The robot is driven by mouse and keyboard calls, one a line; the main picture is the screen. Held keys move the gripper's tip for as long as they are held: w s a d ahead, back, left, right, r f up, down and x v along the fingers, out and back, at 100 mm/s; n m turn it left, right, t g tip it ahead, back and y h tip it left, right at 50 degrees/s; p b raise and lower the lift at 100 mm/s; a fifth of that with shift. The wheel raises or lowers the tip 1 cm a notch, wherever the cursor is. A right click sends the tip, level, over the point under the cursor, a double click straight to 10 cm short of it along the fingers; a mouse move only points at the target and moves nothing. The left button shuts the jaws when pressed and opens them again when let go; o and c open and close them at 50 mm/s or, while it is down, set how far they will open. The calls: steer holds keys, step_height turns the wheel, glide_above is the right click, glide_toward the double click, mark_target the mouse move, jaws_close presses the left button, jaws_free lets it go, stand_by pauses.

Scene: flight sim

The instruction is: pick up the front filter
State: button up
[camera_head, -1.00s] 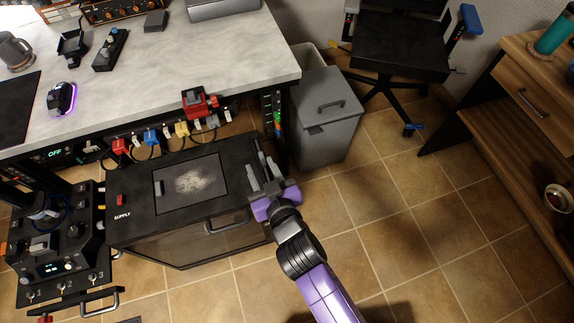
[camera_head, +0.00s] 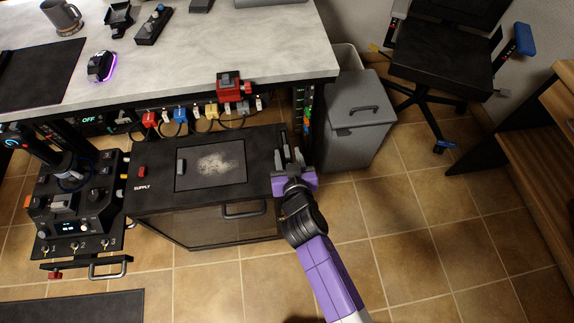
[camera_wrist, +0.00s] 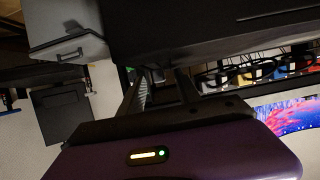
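A black supply box (camera_head: 150,204) marked SUPPLY stands on the floor under the desk edge. A grey panel with a pale dusty patch (camera_head: 213,161) and a small grip at its left is set in its top. No part is labelled as the front filter, so I cannot tell which it is. My gripper (camera_head: 285,152) is at the right edge of the box, right of the panel and apart from it. A dark box-like surface (camera_wrist: 215,30) fills the top there.
A red switch (camera_head: 142,172) and a front handle (camera_head: 244,209) are on the box. Coloured plugs (camera_head: 180,115) hang below the desk edge (camera_head: 210,82). A grey bin (camera_head: 355,130) and a chair (camera_head: 445,60) stand to the right. A control unit (camera_head: 75,205) is at left. Tiled floor is clear front right.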

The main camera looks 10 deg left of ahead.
jaws_close()
stand_by(1.4)
